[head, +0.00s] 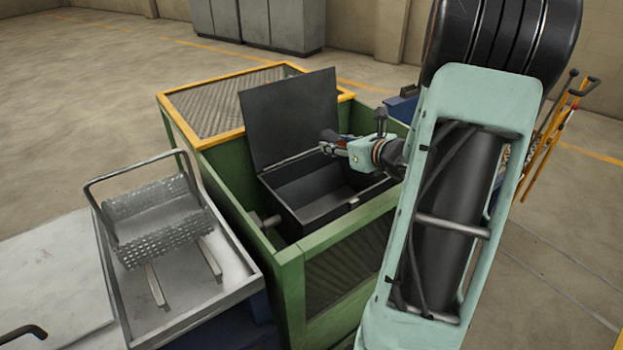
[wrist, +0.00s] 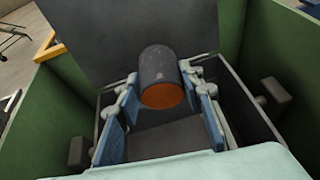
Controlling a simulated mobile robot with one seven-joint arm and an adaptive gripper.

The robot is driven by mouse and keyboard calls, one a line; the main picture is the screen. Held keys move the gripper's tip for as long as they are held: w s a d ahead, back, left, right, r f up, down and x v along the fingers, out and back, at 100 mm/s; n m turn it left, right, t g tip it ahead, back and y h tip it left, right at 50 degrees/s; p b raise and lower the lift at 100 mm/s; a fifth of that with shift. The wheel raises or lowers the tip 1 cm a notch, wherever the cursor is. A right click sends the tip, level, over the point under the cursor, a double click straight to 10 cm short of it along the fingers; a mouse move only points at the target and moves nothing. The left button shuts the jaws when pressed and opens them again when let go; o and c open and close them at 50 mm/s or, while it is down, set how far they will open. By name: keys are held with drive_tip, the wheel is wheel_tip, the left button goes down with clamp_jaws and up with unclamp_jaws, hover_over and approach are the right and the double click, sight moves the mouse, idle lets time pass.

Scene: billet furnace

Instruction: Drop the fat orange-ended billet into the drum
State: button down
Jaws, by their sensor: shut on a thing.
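My gripper (head: 333,143) is over the open black box (head: 316,217), which sits inside a green-walled housing (head: 292,272). In the wrist view, my gripper (wrist: 160,86) is shut on a thick dark billet (wrist: 160,64) with an orange end face. The billet lies between the two blue finger pads, its orange end toward the camera. In the head view it is too small to make out clearly at the fingers. The box's hinged lid (head: 290,118) stands open behind. I cannot pick out a drum for certain.
A yellow-edged grating (head: 225,105) lies behind the box. Green walls surround the box closely. Grey cabinets (head: 283,25) stand far back, with open floor before them.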

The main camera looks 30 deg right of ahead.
drive_tip(key=shift+w+f+b, duration=0.1)
drive_tip(key=shift+f+b, duration=2.05)
drive_tip(key=shift+f, duration=0.65)
drive_tip(key=c, duration=1.4)
unclamp_jaws()
drive_tip(key=shift+o, duration=0.8)
drive_tip(key=shift+f, duration=0.2)
wheel_tip(320, 180, up, 10)
drive_tip(key=shift+r, duration=0.15)
